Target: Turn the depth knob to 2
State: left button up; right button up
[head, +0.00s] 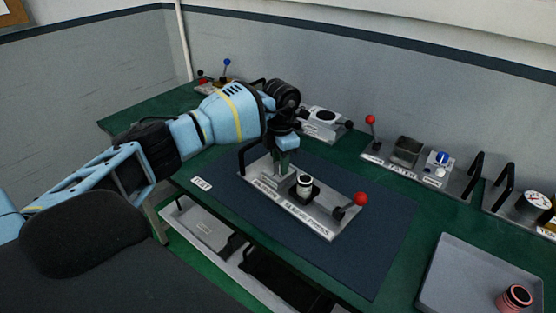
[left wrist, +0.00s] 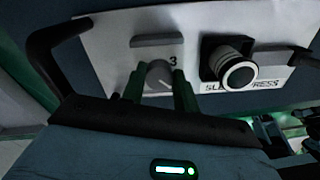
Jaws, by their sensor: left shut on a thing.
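The sleeve press (head: 318,222) is a grey panel on the dark blue mat, with a black-and-white round fitting in its middle and a red-ball lever at its right end. My left gripper (head: 283,168) reaches down over the panel's left part and hides the knob in the head view. In the left wrist view, the depth knob (left wrist: 159,75) is a small grey round knob between the green fingers of my left gripper (left wrist: 160,88), which are shut on it. A digit 3 shows beside the knob; the other digits and the exact knob setting cannot be read. My right gripper is out of view.
A black handle (left wrist: 55,50) stands at the panel's left end. The mat (head: 375,255) is clear to the right of the press. A grey tray (head: 460,275) with a pinkish ring part (head: 514,298) lies at the right. Other devices (head: 405,155) stand along the wall.

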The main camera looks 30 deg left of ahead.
pick_arm(q)
jog(key=shift+r+n+p, duration=0.1)
jog(key=shift+n+p, duration=0.2)
jog(key=shift+n, duration=0.9)
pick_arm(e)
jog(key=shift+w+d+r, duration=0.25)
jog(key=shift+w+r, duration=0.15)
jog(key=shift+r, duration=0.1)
pick_arm(q)
jog(key=o, duration=1)
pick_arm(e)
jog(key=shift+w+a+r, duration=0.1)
pick_arm(q)
jog(key=shift+r, duration=3.85)
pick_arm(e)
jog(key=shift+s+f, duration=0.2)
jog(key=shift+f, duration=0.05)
pick_arm(q)
jog(key=shift+f, duration=0.1)
